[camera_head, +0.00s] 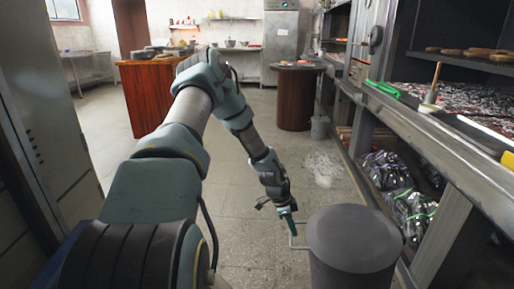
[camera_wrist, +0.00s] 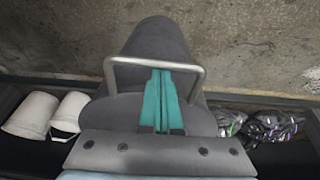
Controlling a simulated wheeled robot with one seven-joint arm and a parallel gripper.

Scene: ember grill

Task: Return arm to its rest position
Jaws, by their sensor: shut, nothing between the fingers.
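My arm (camera_head: 190,110) reaches forward from the lower left, bends at a high elbow and comes down to the right in the head view. My gripper (camera_head: 292,232) points down beside a dark grey cylindrical bin. In the wrist view the teal fingers of my gripper (camera_wrist: 160,75) are together with nothing between them. Their tips overlap the metal bar handle (camera_wrist: 155,64) of the bin. I cannot tell whether they touch it.
The dark bin (camera_head: 352,240) stands close right of my gripper. A steel counter (camera_head: 440,150) with shelves runs along the right, with bagged items (camera_head: 405,200) below. A metal cabinet (camera_head: 40,110) is at the left. A wooden counter (camera_head: 150,95) stands farther back. Floor (camera_head: 245,215) ahead is clear.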

